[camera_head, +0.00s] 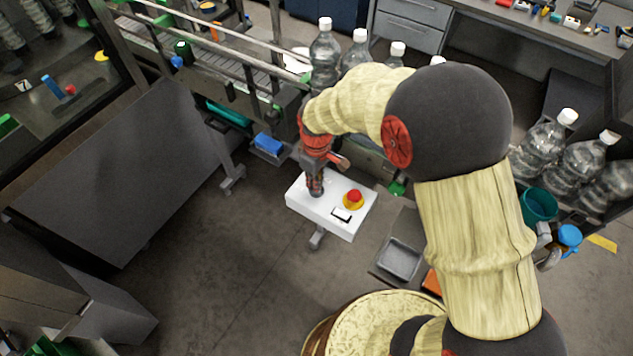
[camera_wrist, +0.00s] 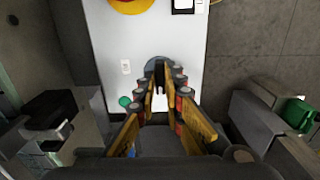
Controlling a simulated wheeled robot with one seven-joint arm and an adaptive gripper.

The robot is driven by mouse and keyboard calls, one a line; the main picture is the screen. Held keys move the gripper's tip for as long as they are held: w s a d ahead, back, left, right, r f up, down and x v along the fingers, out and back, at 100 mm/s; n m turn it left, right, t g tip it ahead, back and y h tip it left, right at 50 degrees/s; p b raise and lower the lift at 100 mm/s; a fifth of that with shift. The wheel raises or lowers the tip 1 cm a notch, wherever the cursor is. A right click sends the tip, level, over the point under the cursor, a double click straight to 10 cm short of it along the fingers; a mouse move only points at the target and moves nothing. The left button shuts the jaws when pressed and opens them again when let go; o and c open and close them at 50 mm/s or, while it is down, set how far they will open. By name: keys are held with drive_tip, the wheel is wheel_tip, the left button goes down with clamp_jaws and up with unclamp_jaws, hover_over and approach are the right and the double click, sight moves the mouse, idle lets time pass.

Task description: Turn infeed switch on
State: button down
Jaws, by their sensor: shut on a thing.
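A white control box (camera_head: 325,213) stands on a post in the middle of the head view, and its white face fills the upper middle of the wrist view (camera_wrist: 140,40). My gripper (camera_head: 316,188) reaches down to the left part of its top. In the wrist view my gripper's fingers (camera_wrist: 160,88) converge and are shut on a dark switch knob (camera_wrist: 158,64) with a round grey base. The fingers hide much of the knob, and I cannot read its position. I take this knob to be the infeed switch; no legible label shows.
A red button on a yellow base (camera_head: 354,197) and a black-and-white rocker (camera_head: 341,214) sit close by on the box. A conveyor (camera_head: 215,65) and large clear bottles (camera_head: 325,55) stand behind. A grey tray (camera_head: 398,260) is at right.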

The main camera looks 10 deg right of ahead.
drive_tip(key=shift+m, duration=0.3)
drive_tip(key=m, duration=0.4)
drive_tip(key=shift+m, duration=0.3)
drive_tip(key=m, duration=0.9)
drive_tip(key=shift+m, duration=1.8)
drive_tip(key=c, duration=2)
unclamp_jaws()
drive_tip(key=shift+o, duration=0.5)
